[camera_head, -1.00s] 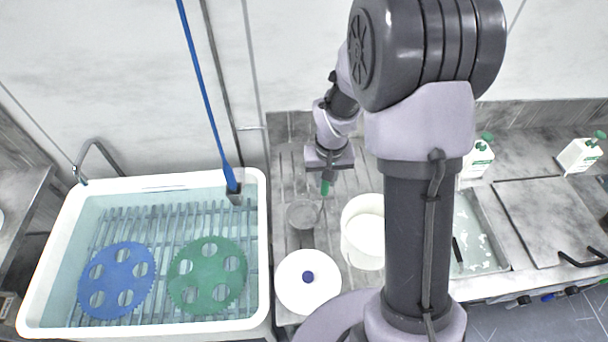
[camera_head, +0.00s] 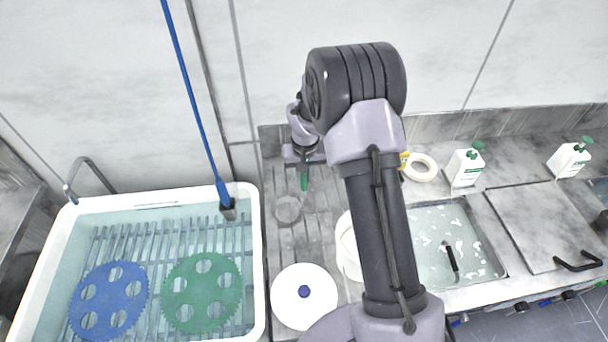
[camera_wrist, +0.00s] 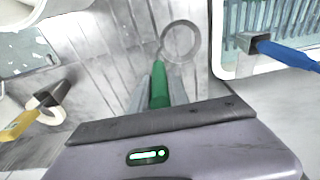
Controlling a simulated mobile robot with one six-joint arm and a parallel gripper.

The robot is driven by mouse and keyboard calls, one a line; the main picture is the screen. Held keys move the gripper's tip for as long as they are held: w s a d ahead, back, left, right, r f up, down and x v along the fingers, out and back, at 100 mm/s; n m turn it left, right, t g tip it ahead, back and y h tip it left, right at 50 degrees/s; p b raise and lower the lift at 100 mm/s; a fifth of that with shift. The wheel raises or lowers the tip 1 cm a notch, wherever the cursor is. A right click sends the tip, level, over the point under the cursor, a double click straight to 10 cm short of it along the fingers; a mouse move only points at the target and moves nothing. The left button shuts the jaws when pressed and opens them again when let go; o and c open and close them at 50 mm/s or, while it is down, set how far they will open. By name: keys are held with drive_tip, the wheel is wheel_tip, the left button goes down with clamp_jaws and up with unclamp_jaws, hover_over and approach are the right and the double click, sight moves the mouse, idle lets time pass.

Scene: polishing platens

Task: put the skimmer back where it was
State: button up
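The skimmer has a green handle (camera_head: 304,181) and a round, pale hoop (camera_head: 287,210). My gripper (camera_head: 304,163) is shut on the handle, and the hoop hangs out ahead and below over the grey ribbed counter (camera_head: 285,240). In the wrist view the green handle (camera_wrist: 160,84) lies between my two fingers (camera_wrist: 161,90), with the hoop (camera_wrist: 180,42) beyond the fingertips. The gap between hoop and counter cannot be judged. A white round pot (camera_head: 347,246) stands to the right, partly hidden behind my arm.
A white lid (camera_head: 304,318) with a blue knob lies in front. The water tank (camera_head: 257,270) at left holds a blue and a green disc, and a blue-handled tool (camera_head: 222,190) leans in it. Foamy basin (camera_head: 430,265), white ring (camera_head: 420,168) and bottles (camera_head: 464,168) are right.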

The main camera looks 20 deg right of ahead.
drive_tip(key=o, duration=0.4)
drive_tip(key=shift+o, duration=0.2)
drive_tip(key=shift+r, duration=0.1)
drive_tip(key=s+a+r+t+p, duration=0.1)
drive_tip(key=s+r, duration=0.2)
drive_tip(key=r, duration=0.7)
drive_tip(key=s+a+r+p, duration=0.1)
drive_tip(key=s+a+r, duration=0.1)
drive_tip(key=r, duration=0.9)
drive_tip(key=s+a+r+t, duration=0.1)
drive_tip(key=s+a+r, duration=0.1)
drive_tip(key=s, duration=0.6)
drive_tip(key=s+a+r+m+t+y, duration=0.1)
drive_tip(key=s+r, duration=0.3)
drive_tip(key=s, duration=0.5)
drive_tip(key=s+a+r+m+t+y, duration=0.1)
drive_tip(key=s+a+r, duration=0.2)
drive_tip(key=s, duration=0.5)
drive_tip(key=shift+s+a, duration=0.15)
drive_tip(key=shift+a, duration=0.15)
